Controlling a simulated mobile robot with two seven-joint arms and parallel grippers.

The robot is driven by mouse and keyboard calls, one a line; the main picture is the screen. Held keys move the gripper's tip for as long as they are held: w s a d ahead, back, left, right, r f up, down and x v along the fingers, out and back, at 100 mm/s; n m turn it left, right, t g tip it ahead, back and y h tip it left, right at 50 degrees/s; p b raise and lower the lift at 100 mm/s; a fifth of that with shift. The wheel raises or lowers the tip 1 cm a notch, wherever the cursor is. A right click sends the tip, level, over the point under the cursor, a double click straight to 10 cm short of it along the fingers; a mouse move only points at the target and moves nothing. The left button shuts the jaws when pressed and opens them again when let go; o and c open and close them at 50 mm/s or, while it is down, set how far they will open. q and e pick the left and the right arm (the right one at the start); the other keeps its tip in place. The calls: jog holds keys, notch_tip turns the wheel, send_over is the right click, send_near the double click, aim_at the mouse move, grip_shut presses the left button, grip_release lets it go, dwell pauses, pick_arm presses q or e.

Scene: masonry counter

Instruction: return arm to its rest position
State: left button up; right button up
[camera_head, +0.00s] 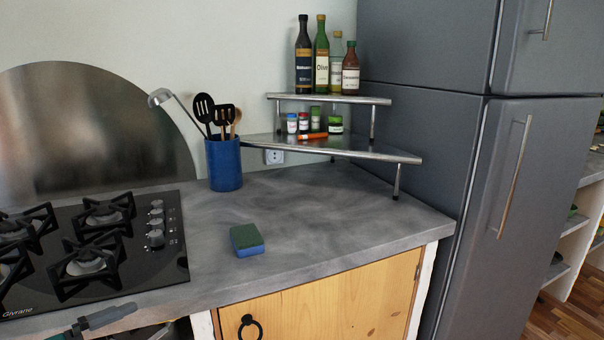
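Part of my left gripper (108,318) shows at the bottom left edge, in front of the stove and low by the counter's front edge. Only a grey finger-like part and a dark piece with a teal spot are visible; the rest is cut off by the frame. I cannot tell whether it is open or shut, and I see nothing held in it. My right gripper is not in view.
A green and blue sponge (247,240) lies on the grey counter (330,215), right of the gas stove (90,245). A blue utensil holder (224,165) and a corner shelf (335,147) with bottles stand behind. A grey fridge (480,150) bounds the right. The counter's middle is clear.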

pick_arm(q)
jog(key=s+d+f+n+g+y+p, duration=0.1)
jog(key=s+d+f+n+y, duration=0.3)
jog(key=d+f+n, duration=0.3)
jog(key=s+d+f+n+g+y+p, duration=0.1)
jog(key=s+d+f+n+y, duration=0.3)
jog(key=f+n, duration=0.6)
jog(key=s+d+n, duration=0.2)
jog(key=d, duration=0.1)
jog(key=shift+s+d+f, duration=0.15)
jog(key=shift+s+f, duration=0.05)
jog(key=shift+s, duration=0.15)
dwell(0.5)
